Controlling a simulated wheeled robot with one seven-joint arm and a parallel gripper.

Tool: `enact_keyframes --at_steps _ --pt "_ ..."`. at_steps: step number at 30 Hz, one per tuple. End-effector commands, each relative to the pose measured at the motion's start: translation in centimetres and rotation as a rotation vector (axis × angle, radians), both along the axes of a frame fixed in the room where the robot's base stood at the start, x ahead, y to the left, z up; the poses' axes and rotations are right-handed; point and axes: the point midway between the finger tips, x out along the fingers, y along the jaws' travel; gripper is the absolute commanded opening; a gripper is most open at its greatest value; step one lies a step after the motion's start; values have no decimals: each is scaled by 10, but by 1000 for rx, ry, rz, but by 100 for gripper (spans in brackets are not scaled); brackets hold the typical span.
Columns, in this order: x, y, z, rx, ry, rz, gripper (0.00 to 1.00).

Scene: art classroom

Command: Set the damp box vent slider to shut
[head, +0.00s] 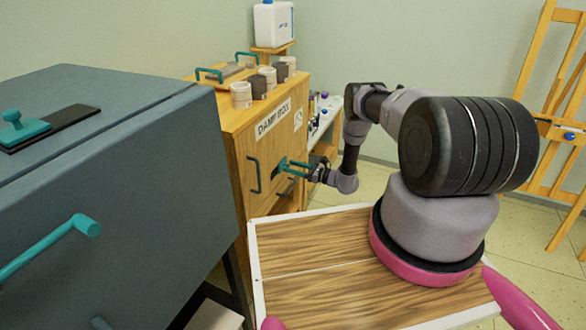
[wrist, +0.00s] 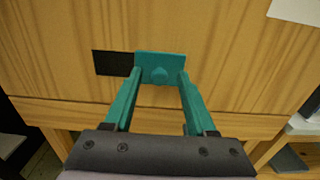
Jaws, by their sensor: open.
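The damp box (head: 236,141) is a wooden cabinet with a "DAMP BOX" label on its front. In the wrist view, its vent slider (wrist: 143,57) is a teal plate with a round knob (wrist: 160,75). The plate covers the right part of a dark slot (wrist: 111,63); the slot's left part is bare. My gripper (wrist: 160,79) is open, its teal fingers on either side of the knob, with gaps visible. In the head view, my gripper (head: 284,164) is at the cabinet front and largely hides the slider. Whether the fingertips touch the plate is unclear.
A dark handle (head: 254,176) is left of my gripper on the damp box. A large grey box (head: 130,170) with teal handles fills the left. A white jug (head: 273,24) stands behind; an easel (head: 540,90) is right, with open floor nearby.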

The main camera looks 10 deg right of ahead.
Motion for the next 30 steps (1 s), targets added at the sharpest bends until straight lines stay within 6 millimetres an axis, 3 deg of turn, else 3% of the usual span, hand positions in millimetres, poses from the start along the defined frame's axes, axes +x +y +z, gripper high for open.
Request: enact_keyframes --at_steps 7,11,12,30 --pt "0 1 0 0 0 0 56" --pt "0 1 0 0 0 1 7" --pt "0 1 0 0 0 1 0" --pt "0 1 0 0 0 1 0"
